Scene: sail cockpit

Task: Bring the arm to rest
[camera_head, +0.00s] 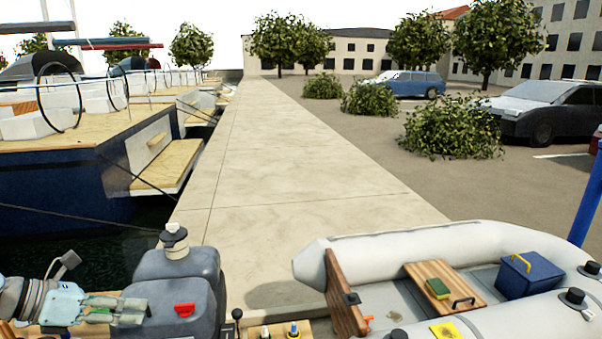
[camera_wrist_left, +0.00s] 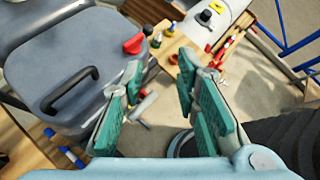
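My left gripper (camera_head: 112,307) shows at the lower left of the head view, in front of a dark grey outboard motor or tank. In the left wrist view my left gripper (camera_wrist_left: 160,68) has its two teal-padded fingers apart, with nothing visibly held between them. The grey body (camera_wrist_left: 65,65) with a black handle and a red knob (camera_wrist_left: 133,44) lies beside the left finger in that view. I cannot tell whether they touch. My right gripper is in neither view.
A wooden tray (camera_head: 262,331) with small bottles is at the bottom of the head view. A grey inflatable boat (camera_head: 430,241) with a blue box (camera_head: 530,276) lies to the right. A concrete quay (camera_head: 285,170) runs away clear, beside a blue sailing boat (camera_head: 60,180).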

